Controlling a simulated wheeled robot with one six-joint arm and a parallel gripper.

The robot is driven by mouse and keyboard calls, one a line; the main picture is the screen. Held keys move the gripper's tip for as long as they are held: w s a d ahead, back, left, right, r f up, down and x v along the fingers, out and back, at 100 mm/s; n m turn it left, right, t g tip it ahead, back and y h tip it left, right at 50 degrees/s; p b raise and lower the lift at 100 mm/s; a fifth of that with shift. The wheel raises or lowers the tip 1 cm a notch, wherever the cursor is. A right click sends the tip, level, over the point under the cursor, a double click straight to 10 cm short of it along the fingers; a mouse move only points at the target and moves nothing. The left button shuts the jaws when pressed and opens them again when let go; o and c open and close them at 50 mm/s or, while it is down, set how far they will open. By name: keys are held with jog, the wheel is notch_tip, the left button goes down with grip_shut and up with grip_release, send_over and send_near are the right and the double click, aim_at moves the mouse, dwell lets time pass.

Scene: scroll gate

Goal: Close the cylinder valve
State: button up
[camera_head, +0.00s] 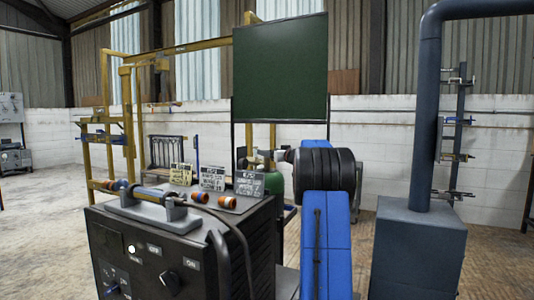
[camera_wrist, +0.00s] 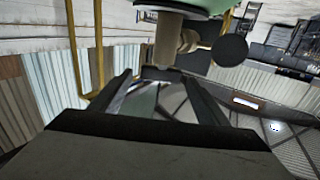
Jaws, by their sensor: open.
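The cylinder valve (camera_wrist: 172,38) shows at the top of the wrist view as a tan-brown body with a dark round knob (camera_wrist: 230,50) on its right. It joins the pale green cylinder (camera_wrist: 190,5), seen upside down there. In the head view the green cylinder (camera_head: 274,184) stands behind the welding machine, partly hidden by my arm. My gripper (camera_wrist: 163,84) is open, its two dark fingers spread toward the valve body. The valve stem is near the gap between the fingertips; I cannot tell whether they touch. The knob lies outside the gap, to the right.
A black welding machine (camera_head: 150,247) stands at front left, with a torch (camera_head: 155,195), orange-ended rollers and small signs (camera_head: 212,178) on top. A dark green screen (camera_head: 280,70) rises behind. A grey column with a duct (camera_head: 425,150) stands right. Floor is open at far left.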

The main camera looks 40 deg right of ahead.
jog(key=shift+w+d, duration=0.2)
jog(key=shift+w, duration=1.2)
jog(key=c, duration=1.1)
jog(key=shift+o, duration=0.3)
jog(key=shift+a+r+m+h, duration=0.15)
jog(key=shift+m+h, duration=0.45)
jog(key=shift+h, duration=0.3)
jog(key=shift+r+m+g+h, duration=0.15)
jog(key=shift+m+g+h, duration=0.55)
jog(key=shift+m+h, duration=0.65)
jog(key=shift+r+h, duration=0.1)
jog(key=shift+h, duration=0.65)
jog(key=shift+d+f+m+g+h, duration=0.2)
jog(key=shift+f+m+g+h, duration=0.15)
jog(key=shift+g, duration=0.15)
